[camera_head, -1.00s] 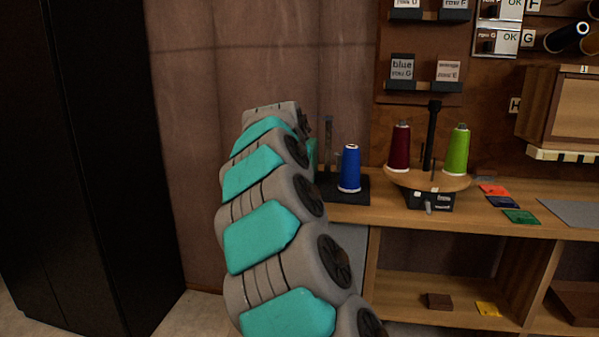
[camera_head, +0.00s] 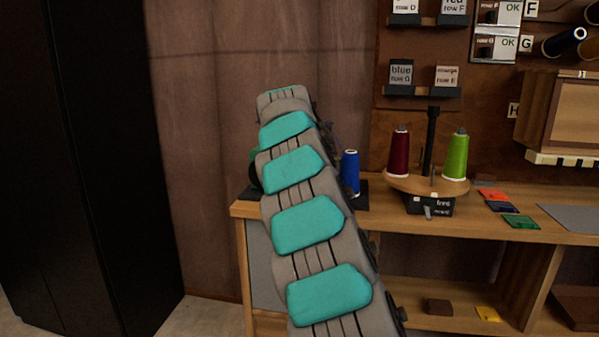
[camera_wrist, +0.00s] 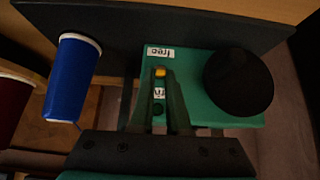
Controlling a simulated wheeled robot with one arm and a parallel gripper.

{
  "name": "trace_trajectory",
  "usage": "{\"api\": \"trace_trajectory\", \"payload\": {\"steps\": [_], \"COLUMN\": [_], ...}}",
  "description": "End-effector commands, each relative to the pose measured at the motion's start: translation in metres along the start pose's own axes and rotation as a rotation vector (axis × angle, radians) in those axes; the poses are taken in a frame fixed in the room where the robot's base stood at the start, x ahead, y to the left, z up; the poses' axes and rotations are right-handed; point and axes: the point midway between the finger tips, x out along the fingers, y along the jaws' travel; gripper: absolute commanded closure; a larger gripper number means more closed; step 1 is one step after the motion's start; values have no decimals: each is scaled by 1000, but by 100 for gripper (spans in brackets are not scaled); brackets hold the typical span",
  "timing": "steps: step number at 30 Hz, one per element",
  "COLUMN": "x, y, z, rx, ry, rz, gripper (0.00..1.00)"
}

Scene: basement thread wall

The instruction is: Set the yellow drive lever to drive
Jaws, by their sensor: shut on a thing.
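In the wrist view the yellow drive lever's knob (camera_wrist: 160,71) shows as a small yellow tip on top of a green machine housing (camera_wrist: 205,62). My gripper (camera_wrist: 165,78) comes up from the bottom of that view, with its two fingers converged and closed at the knob. In the head view my arm hides the lever and gripper.
A large black round part (camera_wrist: 238,82) sits right of the fingers. A blue thread cone (camera_wrist: 72,78) stands to their left; it also shows in the head view (camera_head: 350,173). A round wooden stand (camera_head: 427,187) with red and green cones is on the bench farther right.

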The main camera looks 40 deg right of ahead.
Motion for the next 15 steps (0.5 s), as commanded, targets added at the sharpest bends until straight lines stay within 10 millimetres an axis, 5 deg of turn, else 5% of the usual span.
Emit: {"api": "trace_trajectory", "payload": {"steps": [6,7,15], "x": [1,1,0], "y": [1,1,0], "z": [0,0,0], "rx": [1,1,1], "ry": [0,0,0], "rz": [1,1,0], "gripper": [100,84,55]}}
